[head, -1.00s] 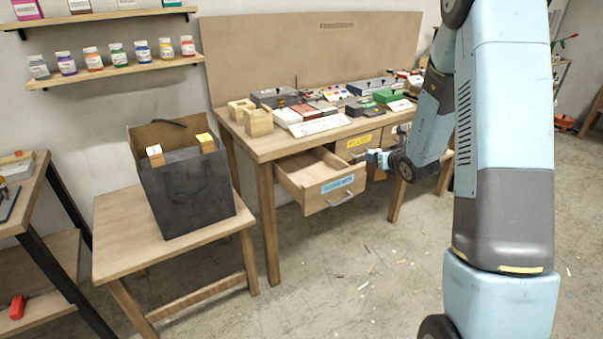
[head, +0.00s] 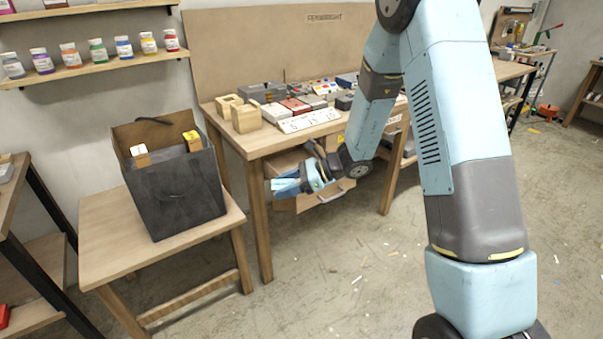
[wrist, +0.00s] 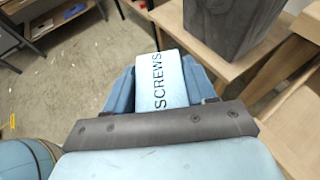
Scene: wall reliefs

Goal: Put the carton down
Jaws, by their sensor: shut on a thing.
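My gripper (head: 286,185) is shut on a light blue carton (wrist: 164,76) marked SCREWS, which sits between the two blue fingers in the wrist view. In the head view the gripper hangs in the air in front of the workbench's open drawer (head: 322,198), to the right of the small table. The carton is hard to tell apart from the fingers there. The arm and gripper cover much of the drawer.
A dark grey bag (head: 178,200) stands upright on the small wooden table (head: 105,230), with small boxes showing at its top. The workbench (head: 262,140) carries wooden blocks and several boxes. Bare tabletop shows around the bag. A shelf (head: 100,65) holds several jars.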

